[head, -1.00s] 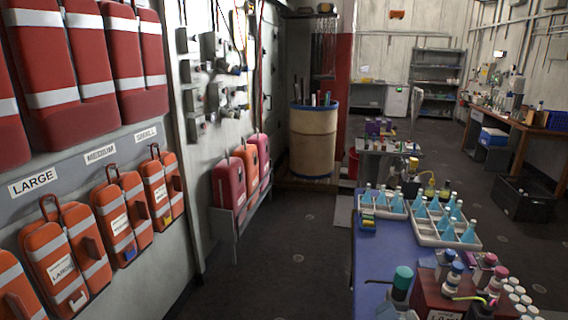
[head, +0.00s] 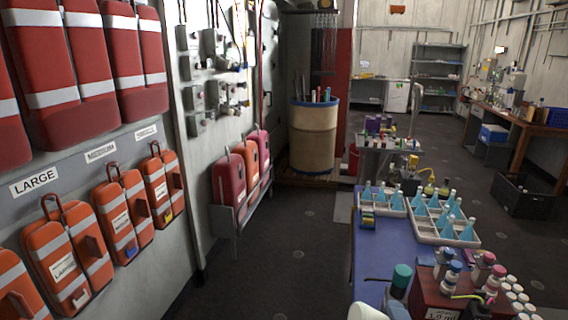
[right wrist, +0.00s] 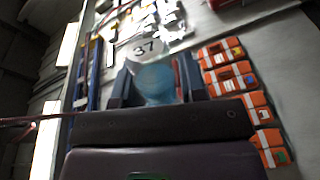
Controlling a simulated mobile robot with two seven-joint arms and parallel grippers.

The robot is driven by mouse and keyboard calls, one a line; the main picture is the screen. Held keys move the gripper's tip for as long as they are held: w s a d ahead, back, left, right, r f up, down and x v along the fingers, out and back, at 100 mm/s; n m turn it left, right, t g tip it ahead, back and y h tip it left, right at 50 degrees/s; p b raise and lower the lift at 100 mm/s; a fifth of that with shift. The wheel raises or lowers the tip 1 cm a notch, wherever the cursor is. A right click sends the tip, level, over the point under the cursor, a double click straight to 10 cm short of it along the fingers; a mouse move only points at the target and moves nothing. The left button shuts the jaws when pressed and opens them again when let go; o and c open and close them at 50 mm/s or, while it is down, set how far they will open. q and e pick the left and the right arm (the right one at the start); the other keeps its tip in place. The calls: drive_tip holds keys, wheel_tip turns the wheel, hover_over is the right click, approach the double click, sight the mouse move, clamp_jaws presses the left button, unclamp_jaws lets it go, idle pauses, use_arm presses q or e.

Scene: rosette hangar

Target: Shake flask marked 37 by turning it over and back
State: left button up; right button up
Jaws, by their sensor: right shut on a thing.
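In the right wrist view my right gripper (right wrist: 158,88) is shut on a blue translucent flask (right wrist: 155,76). Its rounded blue part shows between the two dark fingers. In the head view I cannot make out this flask or the right gripper clearly. My left gripper is not in view.
A blue-topped table (head: 376,262) holds white trays with several blue conical flasks (head: 466,230). A dark red rack (head: 440,298) with capped bottles stands at its front. Orange packs (head: 120,215) hang on the left wall. The floor (head: 290,250) between wall and table is clear.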

drive_tip(key=shift+m, duration=0.7)
drive_tip(key=n, duration=1.4)
idle(0.4)
